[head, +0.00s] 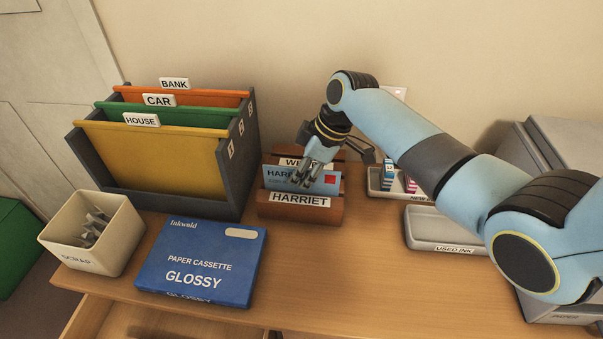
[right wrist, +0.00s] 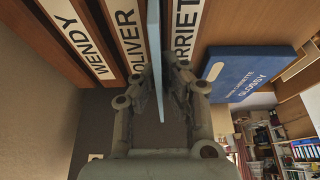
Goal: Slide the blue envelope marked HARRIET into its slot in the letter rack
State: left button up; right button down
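The blue envelope (head: 320,186) carries the name HARRIET, partly covered, and a red stamp. My right gripper (head: 308,178) is at its upper part, with fingers on both faces, and looks shut on it. In the right wrist view the envelope (right wrist: 156,60) is a thin edge-on sheet between the fingers. It stands upright between the OLIVER and HARRIET plates of the wooden letter rack (head: 330,215). Its lower edge is hidden behind the HARRIET plate (head: 300,199), so its depth cannot be told. My left gripper is not in view.
A file holder (head: 245,150) with BANK, CAR and HOUSE folders stands left of the rack. A scrap bin (head: 115,240) and a blue GLOSSY paper box (head: 200,260) lie in front. Ink trays (head: 440,225) and a grey machine (head: 560,140) are right. Desk before the rack is clear.

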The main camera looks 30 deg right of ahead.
jog(key=shift+f, duration=0.2)
jog(key=c, duration=1.4)
grip_release()
jog(key=v, duration=1.2)
